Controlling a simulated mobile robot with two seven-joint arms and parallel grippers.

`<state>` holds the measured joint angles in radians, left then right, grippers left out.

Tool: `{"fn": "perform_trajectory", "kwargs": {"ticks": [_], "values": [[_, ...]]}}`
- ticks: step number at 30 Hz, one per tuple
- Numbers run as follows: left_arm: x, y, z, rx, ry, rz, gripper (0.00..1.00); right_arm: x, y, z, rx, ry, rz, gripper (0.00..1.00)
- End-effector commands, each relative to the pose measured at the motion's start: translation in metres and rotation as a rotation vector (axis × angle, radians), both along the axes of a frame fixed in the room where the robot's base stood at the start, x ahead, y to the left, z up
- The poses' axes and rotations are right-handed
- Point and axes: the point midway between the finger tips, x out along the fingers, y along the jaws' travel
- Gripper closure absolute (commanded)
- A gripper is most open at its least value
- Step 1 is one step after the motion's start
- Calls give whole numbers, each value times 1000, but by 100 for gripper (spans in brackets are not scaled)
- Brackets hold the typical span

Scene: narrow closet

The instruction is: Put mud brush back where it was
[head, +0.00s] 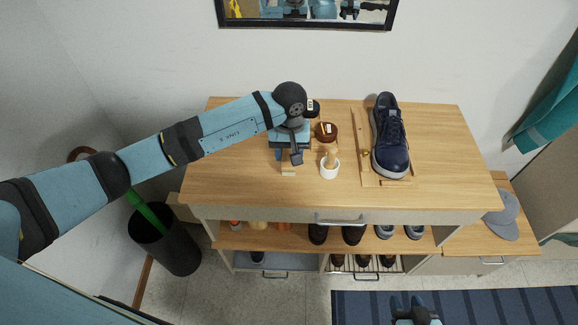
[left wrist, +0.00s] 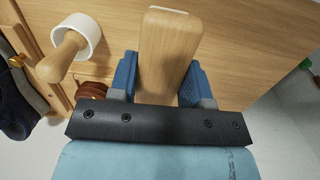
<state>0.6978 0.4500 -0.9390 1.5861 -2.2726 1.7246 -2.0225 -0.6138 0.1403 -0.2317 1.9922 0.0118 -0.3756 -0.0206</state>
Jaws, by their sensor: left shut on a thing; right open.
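My left gripper (head: 287,150) is over the left part of the wooden cabinet top (head: 235,170). It is shut on a light wooden piece, apparently the mud brush; its end shows below the fingers (head: 288,171). I cannot tell if the brush touches the top. My right gripper (head: 416,312) is at the bottom edge, over the rug, open and partly cut off.
A white cup (head: 330,171) with a wooden-handled tool stands right of the brush, near a brown round pot (head: 326,132). A navy shoe (head: 390,140) rests on a wooden tray (head: 364,172). The top's left and right ends are clear. A dark bin (head: 165,240) stands left.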

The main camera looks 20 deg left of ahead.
Motion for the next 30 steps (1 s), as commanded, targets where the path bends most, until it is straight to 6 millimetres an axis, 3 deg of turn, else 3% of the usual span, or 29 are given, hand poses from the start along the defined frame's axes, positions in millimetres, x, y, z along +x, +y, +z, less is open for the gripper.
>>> {"fn": "perform_trajectory", "kwargs": {"ticks": [3, 11, 18, 30], "values": [[-1, 0, -21, -1, 3, 1, 82, 1, -1, 6, -1, -4, -2, 57], [0, 0, -42, -1, 0, 1, 82, 0, -2, 8, -1, -4, -5, 57], [0, 0, -75, 0, 1, 2, 82, -1, -1, 13, -1, 0, -7, 57], [1, 0, -82, 1, -2, 0, 82, -2, -1, 5, -1, 2, -7, 57]]}}
